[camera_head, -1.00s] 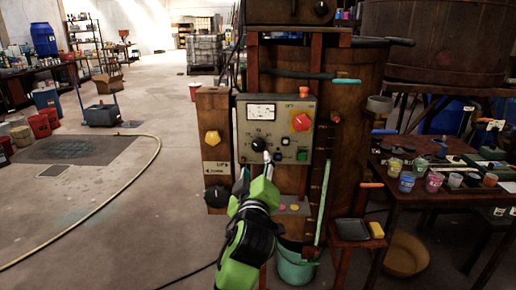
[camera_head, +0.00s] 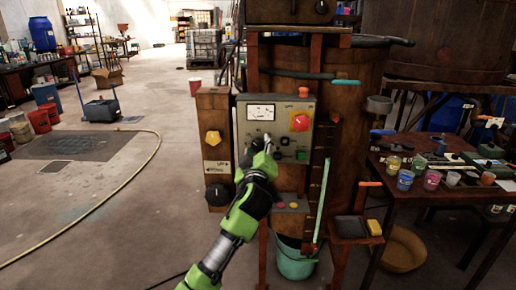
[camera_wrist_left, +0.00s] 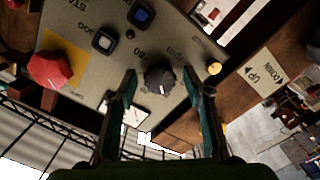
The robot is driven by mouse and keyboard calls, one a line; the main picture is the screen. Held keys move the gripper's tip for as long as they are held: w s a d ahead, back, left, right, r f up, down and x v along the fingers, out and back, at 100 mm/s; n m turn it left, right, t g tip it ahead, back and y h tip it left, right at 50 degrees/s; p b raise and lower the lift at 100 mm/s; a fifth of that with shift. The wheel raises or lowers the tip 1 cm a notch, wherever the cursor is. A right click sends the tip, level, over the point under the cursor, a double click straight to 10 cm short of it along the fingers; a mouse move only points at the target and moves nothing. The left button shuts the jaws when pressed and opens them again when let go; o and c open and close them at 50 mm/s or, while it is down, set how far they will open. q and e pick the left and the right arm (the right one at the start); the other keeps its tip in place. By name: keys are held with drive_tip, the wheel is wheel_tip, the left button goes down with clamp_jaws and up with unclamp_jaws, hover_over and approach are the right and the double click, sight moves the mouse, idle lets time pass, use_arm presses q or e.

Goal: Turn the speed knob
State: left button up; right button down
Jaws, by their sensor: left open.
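The grey control panel (camera_head: 243,139) faces me on the vat stand. A black knob with a white pointer mark (camera_wrist_left: 159,80) shows clearly in the left wrist view; I take it as the speed knob. In the head view my left gripper (camera_head: 262,148) covers most of it. In the left wrist view my left gripper (camera_wrist_left: 163,88) is open, with one finger on each side of the knob. I see a gap beside the knob; contact cannot be told. My right gripper is not in view.
A red knob (camera_head: 300,121) on a yellow plate and a white meter (camera_head: 261,113) are on the same panel. A wooden post at left carries a yellow knob (camera_head: 213,138) and a black one (camera_head: 216,194). A teal bucket (camera_head: 296,264) stands below.

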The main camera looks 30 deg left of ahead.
use_arm(q)
drive_tip(key=c, duration=1.1)
drive_tip(key=shift+m, duration=0.3)
drive_tip(key=m+p, duration=0.1)
drive_tip(key=m, duration=0.2)
drive_tip(key=m+p, duration=0.1)
drive_tip(key=m, duration=0.2)
drive_tip(key=shift+r+m, duration=0.1)
drive_tip(key=shift+m, duration=0.2)
drive_tip(key=m+p, duration=0.2)
drive_tip(key=m, duration=0.1)
drive_tip(key=shift+m, duration=0.3)
drive_tip(key=m+p, duration=0.1)
drive_tip(key=m, duration=0.2)
drive_tip(key=shift+m+p, duration=0.3)
drive_tip(key=m+p, duration=0.2)
drive_tip(key=m, duration=0.3)
drive_tip(key=shift+m, duration=0.3)
